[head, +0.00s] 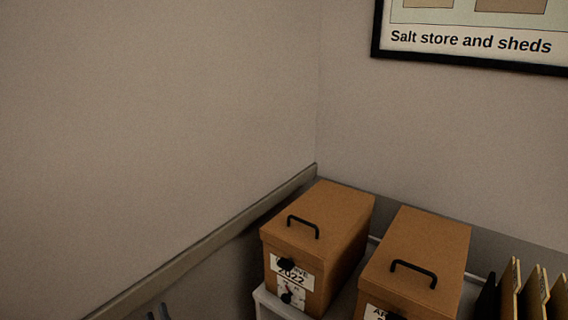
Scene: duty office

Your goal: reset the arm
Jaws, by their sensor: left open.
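My right gripper is not in view.
Two brown archive boxes with black handles, one labelled 2022 (318,245) and another (415,262), stand on a pale shelf (262,300). Folders (535,292) stand at right. A rail (215,240) runs along the left wall. A framed poster (470,42) hangs above.

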